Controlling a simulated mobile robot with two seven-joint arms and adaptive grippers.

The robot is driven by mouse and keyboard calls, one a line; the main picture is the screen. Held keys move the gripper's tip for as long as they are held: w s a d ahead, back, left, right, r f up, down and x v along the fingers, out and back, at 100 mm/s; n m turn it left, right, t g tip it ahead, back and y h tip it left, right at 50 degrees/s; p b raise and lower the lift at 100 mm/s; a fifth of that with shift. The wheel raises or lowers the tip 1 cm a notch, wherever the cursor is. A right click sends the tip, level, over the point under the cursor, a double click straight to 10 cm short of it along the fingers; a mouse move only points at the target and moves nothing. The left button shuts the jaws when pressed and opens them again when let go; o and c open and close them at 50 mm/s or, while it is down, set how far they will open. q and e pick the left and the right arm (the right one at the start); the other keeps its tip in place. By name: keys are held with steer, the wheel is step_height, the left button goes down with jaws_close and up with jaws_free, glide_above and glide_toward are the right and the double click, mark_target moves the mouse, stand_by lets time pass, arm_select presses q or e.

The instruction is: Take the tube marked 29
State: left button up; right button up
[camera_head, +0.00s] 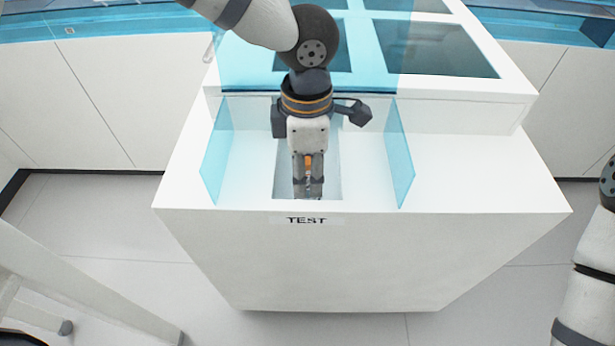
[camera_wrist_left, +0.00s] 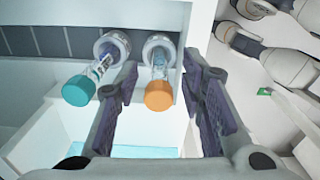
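A tube with an orange cap (camera_wrist_left: 158,95) and a tube with a teal cap (camera_wrist_left: 79,90) stick out of round grey holders in the left wrist view. No number can be read on either. My left gripper (camera_wrist_left: 160,72) is open, with a finger on each side of the orange-capped tube and gaps beside it. The teal-capped tube is outside the left finger. In the head view my left gripper (camera_head: 308,186) points down over the slot behind the TEST label, and the orange cap (camera_head: 308,161) shows between its fingers. My right gripper is out of view.
The white counter (camera_head: 480,180) carries the TEST label (camera_head: 307,220). Clear blue panels stand left (camera_head: 217,150) and right (camera_head: 399,155) of the slot. A raised white box with dark windows (camera_head: 435,48) is behind. The counter's right side is bare.

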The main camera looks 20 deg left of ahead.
arm_select(q)
steer(key=shift+f, duration=0.7)
jaws_close()
steer(key=shift+r, duration=0.1)
steer(key=shift+w+r, duration=0.1)
steer(key=shift+r, duration=0.2)
step_height(320, 180, up, 3)
steer(key=shift+d+r, duration=0.1)
steer(key=shift+r, duration=0.05)
steer(key=s+d+r+p, duration=0.1)
steer(key=s+d+r, duration=0.1)
steer(key=s+r, duration=0.2)
steer(key=s+d+r+p, duration=0.1)
steer(key=s+r, duration=0.4)
steer(key=s, duration=0.4)
steer(key=shift+s+d, duration=0.35)
steer(key=shift+d, duration=0.05)
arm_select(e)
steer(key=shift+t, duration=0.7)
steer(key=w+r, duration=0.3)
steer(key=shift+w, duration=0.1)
